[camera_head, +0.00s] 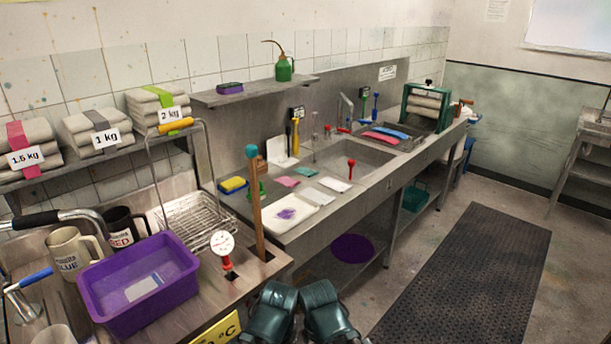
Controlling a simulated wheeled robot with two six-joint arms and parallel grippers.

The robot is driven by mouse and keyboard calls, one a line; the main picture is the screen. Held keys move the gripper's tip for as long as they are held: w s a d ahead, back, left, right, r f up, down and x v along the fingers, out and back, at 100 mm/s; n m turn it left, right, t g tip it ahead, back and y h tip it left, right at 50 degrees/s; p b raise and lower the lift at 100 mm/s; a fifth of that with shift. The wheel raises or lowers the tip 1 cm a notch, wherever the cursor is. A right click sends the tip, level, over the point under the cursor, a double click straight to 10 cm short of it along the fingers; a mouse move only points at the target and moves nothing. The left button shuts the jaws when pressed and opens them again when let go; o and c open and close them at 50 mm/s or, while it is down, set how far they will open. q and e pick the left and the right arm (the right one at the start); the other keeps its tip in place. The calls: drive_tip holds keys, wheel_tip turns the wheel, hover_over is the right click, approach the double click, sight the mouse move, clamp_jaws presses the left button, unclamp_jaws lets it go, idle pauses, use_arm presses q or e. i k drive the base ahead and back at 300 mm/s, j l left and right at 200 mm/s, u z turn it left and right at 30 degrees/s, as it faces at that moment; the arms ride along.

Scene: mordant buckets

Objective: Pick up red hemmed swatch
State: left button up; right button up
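Several small flat swatches lie on the steel counter beside the sink. One is pinkish-red (288,181), one is pale green (307,171), and two are whitish, one nearer the sink (334,184) and one nearer the front (312,197). The pinkish-red one is the closest match to the red hemmed swatch, but its hem is too small to make out. A larger red cloth-like piece (380,137) lies beside a blue one (391,130) farther along the counter. Dark teal parts of my arms show at the bottom centre, well short of the swatches. No gripper fingers are visible.
A purple tub (139,283), mugs (76,253) and a wire basket (196,221) crowd the near left. A wooden stick with a teal knob (255,205) stands upright before the counter. A white board (287,213) with a purple stain lies nearby. A dark floor mat (465,275) is clear.

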sight(289, 182)
drive_tip(key=z, duration=0.35)
drive_tip(key=i+j+z, duration=0.1)
drive_tip(key=i+j, duration=0.4)
drive_tip(key=i, duration=0.25)
drive_tip(key=i+l, duration=0.45)
drive_tip(key=l, duration=0.2)
drive_tip(key=i+l, duration=0.5)
drive_tip(key=l, duration=0.15)
drive_tip(key=i+l, duration=0.45)
drive_tip(key=l, duration=0.2)
drive_tip(key=i+l, duration=0.45)
drive_tip(key=l, duration=0.2)
drive_tip(key=i+l, duration=0.5)
drive_tip(key=l, duration=0.15)
